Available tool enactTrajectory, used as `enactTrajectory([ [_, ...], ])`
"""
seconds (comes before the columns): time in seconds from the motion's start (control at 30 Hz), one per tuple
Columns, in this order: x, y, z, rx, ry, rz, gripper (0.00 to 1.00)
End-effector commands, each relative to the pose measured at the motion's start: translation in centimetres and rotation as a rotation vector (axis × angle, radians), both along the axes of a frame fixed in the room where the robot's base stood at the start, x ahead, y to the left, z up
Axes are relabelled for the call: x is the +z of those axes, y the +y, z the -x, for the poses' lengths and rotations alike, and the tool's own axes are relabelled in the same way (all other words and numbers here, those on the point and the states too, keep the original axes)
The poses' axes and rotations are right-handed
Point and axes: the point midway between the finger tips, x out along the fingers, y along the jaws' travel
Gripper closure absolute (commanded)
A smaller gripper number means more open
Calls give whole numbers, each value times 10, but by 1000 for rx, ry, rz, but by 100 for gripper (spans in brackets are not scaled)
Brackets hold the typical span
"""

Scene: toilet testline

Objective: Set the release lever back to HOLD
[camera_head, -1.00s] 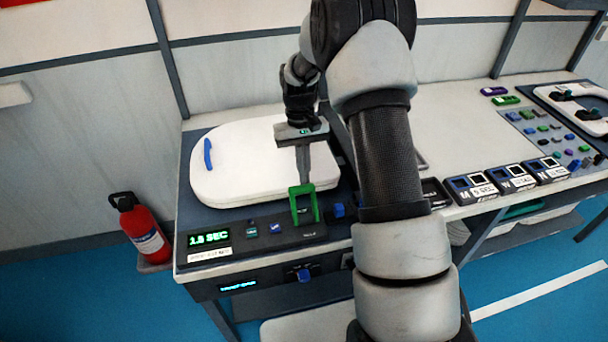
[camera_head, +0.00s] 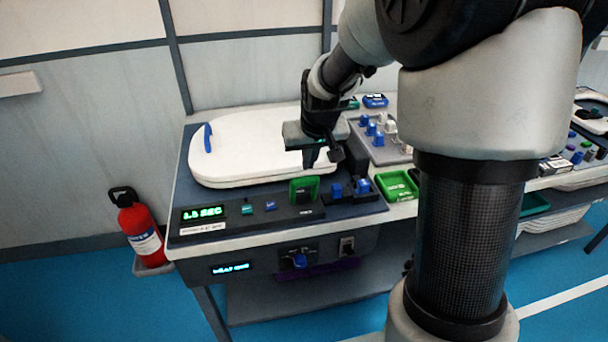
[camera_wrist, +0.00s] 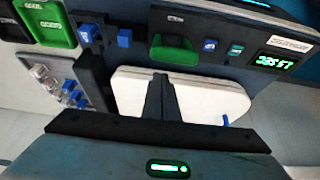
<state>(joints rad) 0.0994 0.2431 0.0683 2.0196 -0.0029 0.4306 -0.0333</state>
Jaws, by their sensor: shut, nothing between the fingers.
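My gripper (camera_head: 312,162) is shut and empty above the front right part of the white toilet seat and lid (camera_head: 250,150). In the wrist view its dark fingers (camera_wrist: 160,85) are together, with the white lid behind them. A green lever or flap (camera_head: 303,190) with a dark part sits on the bench's front control strip, just below my gripper and apart from it; the wrist view shows it too (camera_wrist: 175,52). A blue knob or lever (camera_head: 300,260) is on the front panel below. The labels are too small to read, so I cannot tell which is the release lever.
A green-lit display (camera_head: 204,213) and small buttons lie left on the strip. Blue switches (camera_head: 362,187) and a green tray (camera_head: 396,186) are to the right. A red extinguisher (camera_head: 140,228) stands left of the bench. My arm hides much of the right side.

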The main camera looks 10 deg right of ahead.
Motion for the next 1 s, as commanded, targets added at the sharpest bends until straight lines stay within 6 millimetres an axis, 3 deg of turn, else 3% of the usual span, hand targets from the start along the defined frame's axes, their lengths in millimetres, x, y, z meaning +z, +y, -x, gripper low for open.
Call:
enactTrajectory([
  [0.03,-10,0,5,0,-48,1,100],
  [0.2,-8,0,20,1,-179,2,100],
  [0.6,-12,1,50,2,-169,0,100],
  [1.0,-20,1,62,2,-155,-1,100],
])
